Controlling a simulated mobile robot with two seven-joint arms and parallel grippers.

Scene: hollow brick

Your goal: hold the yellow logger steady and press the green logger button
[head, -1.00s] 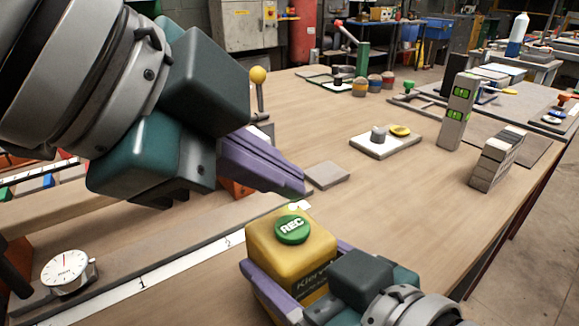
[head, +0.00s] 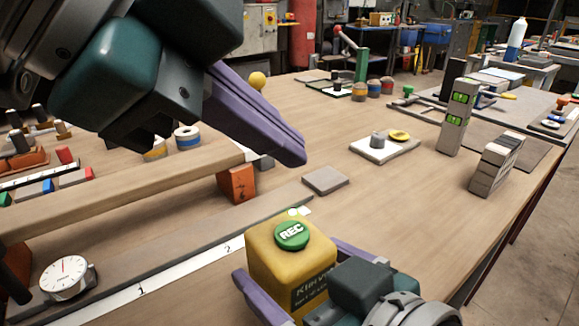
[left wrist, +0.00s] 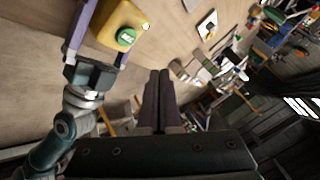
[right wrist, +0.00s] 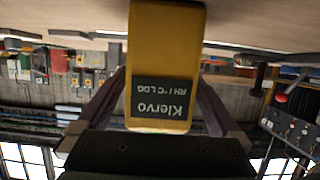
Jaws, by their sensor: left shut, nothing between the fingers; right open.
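The yellow logger (head: 285,262) stands upright on the bench at the lower middle of the head view. Its green REC button (head: 291,235) is on top, uncovered. My right gripper (head: 290,272) is open, with one purple finger on each side of the logger and gaps showing. In the right wrist view the logger (right wrist: 165,60) stands between the spread fingers. My left gripper (head: 298,158) is shut and empty, in the air above and beyond the logger. In the left wrist view its fingers (left wrist: 159,75) lie together, with the green button (left wrist: 126,38) up and to the left.
A grey plate (head: 326,180) lies beyond the logger. A wooden beam (head: 130,200), a ruler strip (head: 180,272) and a dial gauge (head: 67,277) are on the left. A white tray (head: 385,148) and grey block towers (head: 458,117) stand on the right.

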